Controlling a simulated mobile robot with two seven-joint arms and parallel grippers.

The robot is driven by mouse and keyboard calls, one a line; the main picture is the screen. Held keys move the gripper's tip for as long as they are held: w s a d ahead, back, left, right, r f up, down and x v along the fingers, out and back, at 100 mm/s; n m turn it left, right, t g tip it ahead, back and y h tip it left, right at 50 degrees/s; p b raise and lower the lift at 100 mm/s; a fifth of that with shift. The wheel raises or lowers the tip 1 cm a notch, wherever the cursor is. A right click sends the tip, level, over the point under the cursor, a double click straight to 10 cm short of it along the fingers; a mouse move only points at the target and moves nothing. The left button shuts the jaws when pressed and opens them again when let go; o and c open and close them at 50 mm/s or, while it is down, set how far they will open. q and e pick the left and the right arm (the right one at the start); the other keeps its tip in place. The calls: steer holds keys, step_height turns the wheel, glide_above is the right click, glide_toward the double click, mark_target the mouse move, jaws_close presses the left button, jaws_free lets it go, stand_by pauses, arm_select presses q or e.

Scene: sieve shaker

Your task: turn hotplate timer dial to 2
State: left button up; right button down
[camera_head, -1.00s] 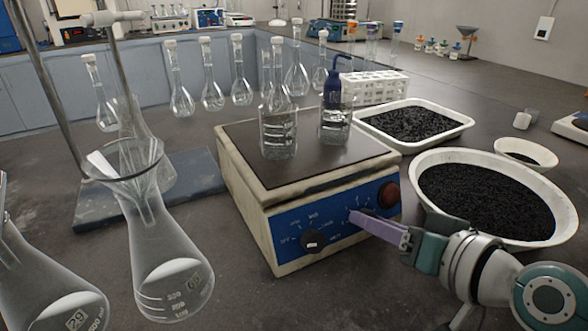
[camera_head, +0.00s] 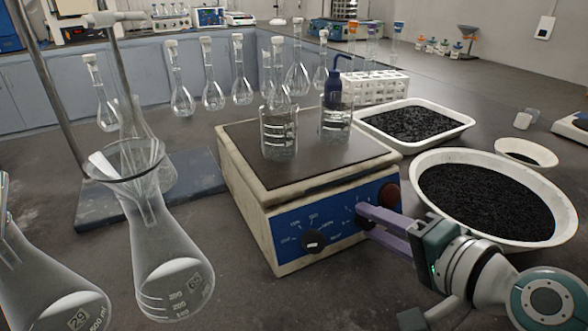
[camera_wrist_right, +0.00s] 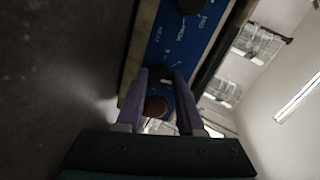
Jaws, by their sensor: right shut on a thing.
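The hotplate (camera_head: 232,180) is a cream box with a dark top and a blue front panel (camera_head: 290,222). A black knob (camera_head: 312,243) with a white mark sits at the panel's left. My right gripper (camera_head: 361,218) reaches in from the right, its purple fingers at the panel's right part. It is shut on the dial there, which the fingers mostly hide in the head view. In the right wrist view a dark dial (camera_wrist_right: 161,74) shows between the fingertips; its setting cannot be read. A red knob (camera_head: 389,195) sits beside the fingers. My left gripper is not in view.
A beaker (camera_head: 279,133) and a blue-capped bottle (camera_head: 336,122) stand on the hotplate. A white bowl (camera_head: 424,222) of black grains lies right, close to my right arm. Glass flasks (camera_head: 172,270) stand front left. A white tray (camera_head: 465,122) is behind the bowl.

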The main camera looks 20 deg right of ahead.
steer(key=shift+m, duration=0.5)
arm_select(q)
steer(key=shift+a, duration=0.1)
arm_select(e)
steer(key=c, duration=0.5)
jaws_free()
steer(key=p+v, duration=0.1)
steer(key=v, duration=0.7)
steer(key=shift+s+r, duration=0.1)
steer(key=shift+s, duration=0.2)
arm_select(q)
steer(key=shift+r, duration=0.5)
arm_select(e)
steer(key=shift+s+d+r, duration=0.1)
steer(key=shift+s+r, duration=0.2)
steer(key=shift+s, duration=0.3)
